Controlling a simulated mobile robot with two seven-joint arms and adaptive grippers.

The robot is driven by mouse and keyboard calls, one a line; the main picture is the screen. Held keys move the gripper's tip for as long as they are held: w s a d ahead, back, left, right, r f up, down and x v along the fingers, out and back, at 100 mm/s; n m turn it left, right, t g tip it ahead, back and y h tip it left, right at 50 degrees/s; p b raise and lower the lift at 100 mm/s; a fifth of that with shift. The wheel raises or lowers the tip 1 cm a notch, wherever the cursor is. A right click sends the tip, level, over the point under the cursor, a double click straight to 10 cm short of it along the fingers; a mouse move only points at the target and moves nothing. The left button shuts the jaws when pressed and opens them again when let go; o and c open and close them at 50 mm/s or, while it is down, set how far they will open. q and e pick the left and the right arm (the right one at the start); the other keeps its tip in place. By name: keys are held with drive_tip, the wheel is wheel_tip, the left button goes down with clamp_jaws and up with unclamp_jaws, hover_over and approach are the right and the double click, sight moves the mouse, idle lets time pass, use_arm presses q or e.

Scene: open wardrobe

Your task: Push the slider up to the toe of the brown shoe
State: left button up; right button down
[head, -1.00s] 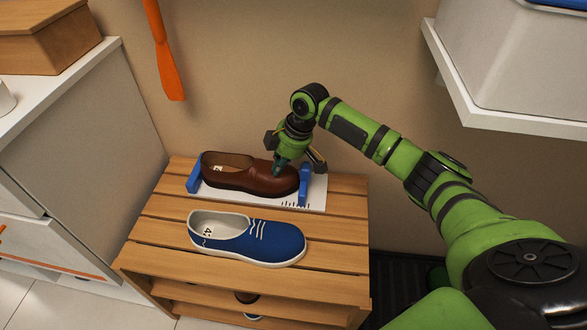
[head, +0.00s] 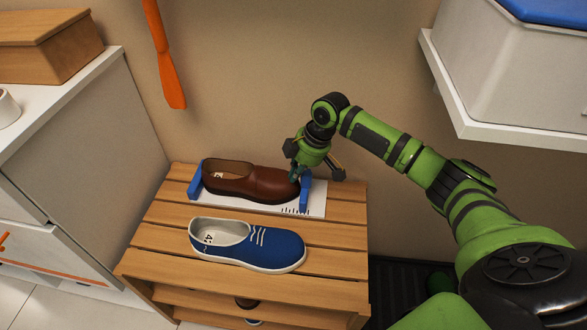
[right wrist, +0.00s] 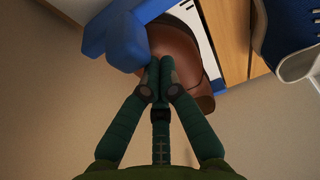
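The brown shoe (head: 245,181) lies on a white measuring board (head: 317,208) with a blue heel stop (head: 194,181) at its left end. The blue slider (head: 306,194) stands at the shoe's toe on the right; from here I cannot tell whether they touch. My right gripper (head: 295,175) is over the toe, beside the slider's left side. In the right wrist view, its fingertips (right wrist: 160,70) are together with nothing between them, in front of the brown shoe (right wrist: 175,40) and beside the blue slider (right wrist: 112,38). My left gripper is out of view.
A blue shoe (head: 247,246) sits in front of the board on the wooden slatted rack (head: 330,262). A white cabinet (head: 95,150) stands to the left. A white shelf (head: 520,132) is at the upper right. An orange shoehorn (head: 168,65) hangs at the wall.

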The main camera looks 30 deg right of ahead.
drive_tip(key=shift+s+d+p, duration=0.15)
drive_tip(key=shift+d+p, duration=0.15)
drive_tip(key=shift+p, duration=0.05)
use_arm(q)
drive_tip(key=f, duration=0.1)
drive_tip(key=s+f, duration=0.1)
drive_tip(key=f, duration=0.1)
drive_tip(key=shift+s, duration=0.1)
